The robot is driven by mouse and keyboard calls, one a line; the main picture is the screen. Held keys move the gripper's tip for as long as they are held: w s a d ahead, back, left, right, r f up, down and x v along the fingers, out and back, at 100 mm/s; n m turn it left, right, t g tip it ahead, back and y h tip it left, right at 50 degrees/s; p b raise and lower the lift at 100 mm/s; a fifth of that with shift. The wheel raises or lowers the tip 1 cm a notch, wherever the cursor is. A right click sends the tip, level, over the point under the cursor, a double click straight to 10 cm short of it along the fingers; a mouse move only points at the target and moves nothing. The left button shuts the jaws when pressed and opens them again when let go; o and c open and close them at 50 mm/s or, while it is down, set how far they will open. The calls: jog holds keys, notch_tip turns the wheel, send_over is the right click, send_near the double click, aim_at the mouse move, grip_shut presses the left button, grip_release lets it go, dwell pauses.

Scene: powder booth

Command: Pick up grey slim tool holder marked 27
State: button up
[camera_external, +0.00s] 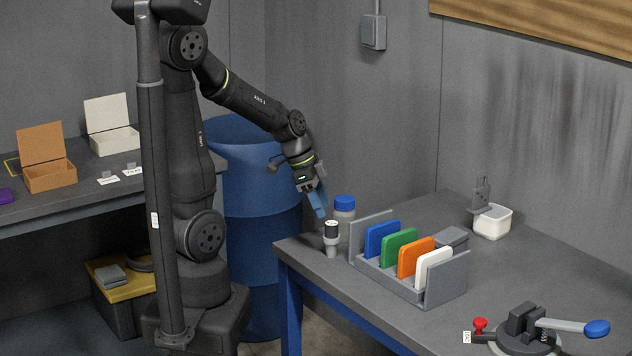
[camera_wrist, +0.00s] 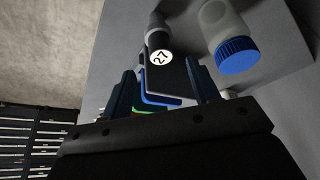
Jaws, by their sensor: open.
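The slim tool holder (camera_external: 332,239) stands upright on the grey table near its left corner, with a grey lower part and a dark top. My gripper (camera_external: 319,204) is just above and slightly left of the holder, tilted downward, with blue fingers. In the wrist view my gripper (camera_wrist: 163,90) has its fingers apart, with the holder showing past the gap between them. Nothing is held.
A bottle with a blue cap (camera_external: 344,203) stands close behind the holder. A grey rack (camera_external: 447,277) with blue, green, orange and white plates is right of it. A white tub (camera_external: 492,222) and a clamp (camera_external: 525,325) are farther right. A blue drum (camera_external: 255,190) stands left.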

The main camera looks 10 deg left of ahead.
aim_at(331, 223)
jog(key=shift+x, duration=3.35)
jog(key=shift+d, duration=0.2)
jog(key=shift+w+r, duration=0.1)
grip_shut()
